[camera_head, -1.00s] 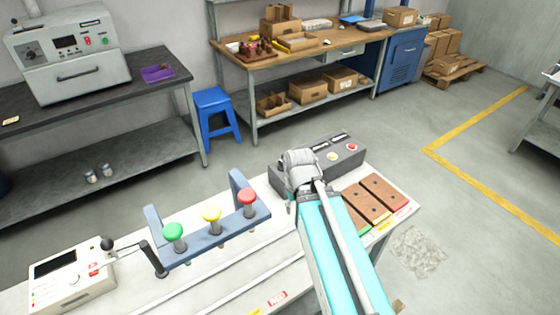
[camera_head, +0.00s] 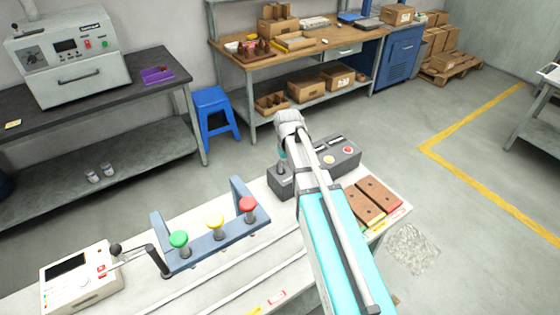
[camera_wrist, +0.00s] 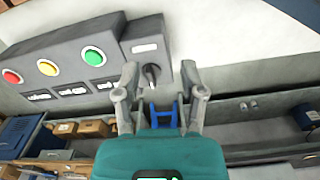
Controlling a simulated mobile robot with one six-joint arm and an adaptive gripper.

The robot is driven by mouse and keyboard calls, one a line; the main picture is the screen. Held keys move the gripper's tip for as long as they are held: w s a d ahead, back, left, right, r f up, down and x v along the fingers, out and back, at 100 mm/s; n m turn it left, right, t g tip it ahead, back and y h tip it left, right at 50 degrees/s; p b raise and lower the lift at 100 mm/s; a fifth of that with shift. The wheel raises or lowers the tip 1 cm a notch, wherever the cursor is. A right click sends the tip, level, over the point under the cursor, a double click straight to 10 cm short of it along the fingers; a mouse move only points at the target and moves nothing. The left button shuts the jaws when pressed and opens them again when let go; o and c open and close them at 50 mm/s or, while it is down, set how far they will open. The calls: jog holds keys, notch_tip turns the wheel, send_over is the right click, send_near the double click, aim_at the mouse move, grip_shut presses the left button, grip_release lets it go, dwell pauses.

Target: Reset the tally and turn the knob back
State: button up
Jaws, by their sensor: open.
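In the wrist view, my gripper (camera_wrist: 160,97) is open, its two fingers apart with the black knob (camera_wrist: 151,72) showing between and just beyond their tips. I cannot tell whether either finger touches the knob. The knob sits on the end of the grey control box (camera_wrist: 75,68), beside red, yellow and green buttons. In the head view the control box (camera_head: 345,163) stands at the back of the bench, and my arm hides part of it. The tally is likely the white device (camera_head: 80,285) with a dark display at the bench's left end; its digits are unreadable.
A blue-grey rack (camera_head: 218,240) with a green, a yellow and a red knobbed post stands mid-bench. A black-knobbed lever (camera_head: 115,249) is beside the white device. Brown blocks (camera_head: 370,200) lie right of my arm. The front of the bench has rails and labels.

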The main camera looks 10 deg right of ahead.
jog(key=w+r+n+p, duration=0.1)
jog(key=w+r+p, duration=0.1)
jog(key=w, duration=0.8)
jog(key=shift+r+n+p, duration=0.4)
jog(key=shift+r, duration=0.5)
jog(key=shift+f, duration=0.25)
notch_tip(320, 180, down, 13)
jog(key=b, duration=1.3)
jog(key=shift+f+b, duration=0.15)
jog(key=shift+b, duration=0.25)
grip_shut()
